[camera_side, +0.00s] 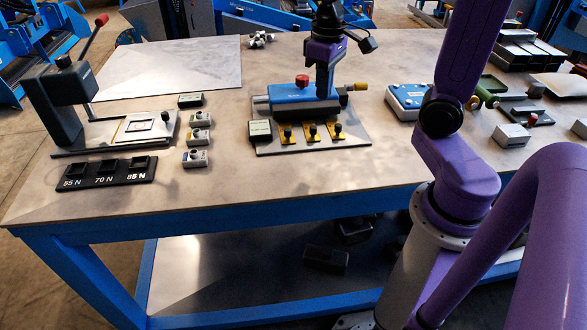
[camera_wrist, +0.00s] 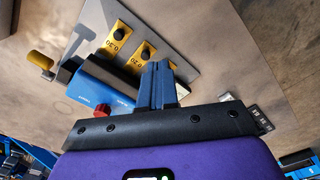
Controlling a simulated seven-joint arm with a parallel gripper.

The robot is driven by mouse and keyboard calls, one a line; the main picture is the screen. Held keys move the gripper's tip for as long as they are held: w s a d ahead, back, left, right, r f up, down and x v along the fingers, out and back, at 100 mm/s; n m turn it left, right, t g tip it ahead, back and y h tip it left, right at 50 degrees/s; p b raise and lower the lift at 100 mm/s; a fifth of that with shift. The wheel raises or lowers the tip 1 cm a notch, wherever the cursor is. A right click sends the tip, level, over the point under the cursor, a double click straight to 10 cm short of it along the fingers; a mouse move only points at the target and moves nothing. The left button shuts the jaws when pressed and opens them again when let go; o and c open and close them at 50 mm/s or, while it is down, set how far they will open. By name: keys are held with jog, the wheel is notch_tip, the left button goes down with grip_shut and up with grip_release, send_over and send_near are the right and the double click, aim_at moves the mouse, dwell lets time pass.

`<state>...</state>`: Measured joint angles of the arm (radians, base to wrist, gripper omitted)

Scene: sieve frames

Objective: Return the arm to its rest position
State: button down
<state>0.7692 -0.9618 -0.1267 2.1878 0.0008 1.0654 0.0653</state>
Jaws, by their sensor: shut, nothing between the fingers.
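My gripper (camera_side: 322,95) points down at the blue fixture (camera_side: 292,94) in the middle of the table, its fingers together and empty. From the side view its fingertips overlap the back right part of this fixture; I cannot tell whether they touch it. In the wrist view the closed fingers (camera_wrist: 157,66) stand in front of the blue fixture (camera_wrist: 100,88), which has a red knob (camera_wrist: 103,111) and a yellow handle (camera_wrist: 41,60).
Three yellow tabs with black knobs (camera_side: 311,132) lie on the fixture's plate. A dark lever press (camera_side: 62,100) stands left, behind a black 55/70/85 N rack (camera_side: 108,172). Several small grey blocks (camera_side: 197,138) lie between. A blue-topped box (camera_side: 405,97) stands right.

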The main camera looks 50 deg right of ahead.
jog(key=s+a+f+n, duration=0.2)
jog(key=s+a+n, duration=0.3)
jog(key=s, duration=0.3)
jog(key=s+a+f+n, duration=0.2)
jog(key=s+a+n, duration=0.3)
jog(key=s, duration=0.4)
jog(key=shift+n, duration=0.6)
dwell(1.9)
